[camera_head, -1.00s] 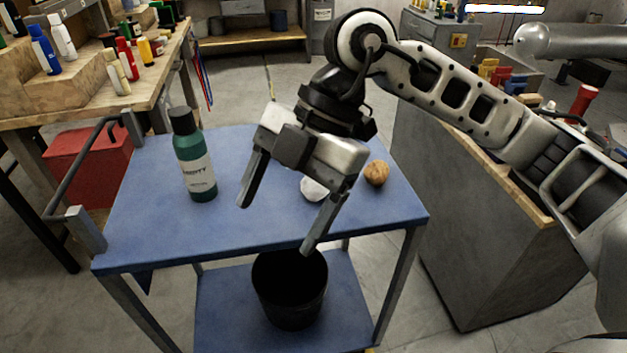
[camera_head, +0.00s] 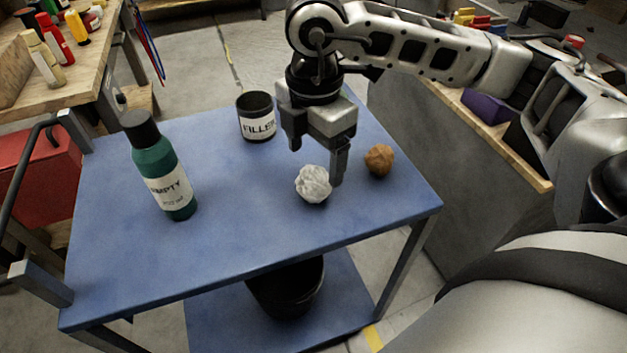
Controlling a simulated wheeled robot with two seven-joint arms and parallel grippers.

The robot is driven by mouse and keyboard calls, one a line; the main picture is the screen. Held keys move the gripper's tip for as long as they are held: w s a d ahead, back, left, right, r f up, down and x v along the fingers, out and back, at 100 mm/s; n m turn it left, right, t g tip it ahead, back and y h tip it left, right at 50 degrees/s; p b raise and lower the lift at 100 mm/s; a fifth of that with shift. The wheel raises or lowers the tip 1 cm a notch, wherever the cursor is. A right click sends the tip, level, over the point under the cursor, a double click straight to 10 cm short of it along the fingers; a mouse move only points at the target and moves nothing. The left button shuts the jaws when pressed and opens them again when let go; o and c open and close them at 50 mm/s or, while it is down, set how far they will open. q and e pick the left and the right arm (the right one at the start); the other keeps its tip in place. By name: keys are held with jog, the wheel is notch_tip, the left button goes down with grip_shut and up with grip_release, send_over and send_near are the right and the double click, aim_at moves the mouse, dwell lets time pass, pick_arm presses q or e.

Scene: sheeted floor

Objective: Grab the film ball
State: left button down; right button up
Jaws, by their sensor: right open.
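A white crumpled ball (camera_head: 314,185), which looks like the film ball, rests on the blue cart top (camera_head: 240,215) right of its middle. A brown crumpled ball (camera_head: 379,160) lies to its right. My right gripper (camera_head: 316,165) points down just behind and above the white ball. Its fingers are apart, one at the left and one at the right, with nothing seen between them. Whether the right finger touches the white ball is unclear. My left gripper is not in view.
A green bottle (camera_head: 161,170) stands on the cart's left side. A dark labelled cup (camera_head: 256,118) stands at the back, left of my right gripper. A black bin (camera_head: 287,288) is on the lower shelf. The cart's front middle is clear.

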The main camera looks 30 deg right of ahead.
aim_at(319, 169)
jog(key=shift+d+f+p, duration=0.15)
jog(key=shift+d+f, duration=0.05)
jog(key=shift+f, duration=1.4)
jog(key=shift+d+f+p, duration=0.15)
jog(key=shift+d+f, duration=0.05)
jog(key=shift+f, duration=1.35)
jog(key=c, duration=1.1)
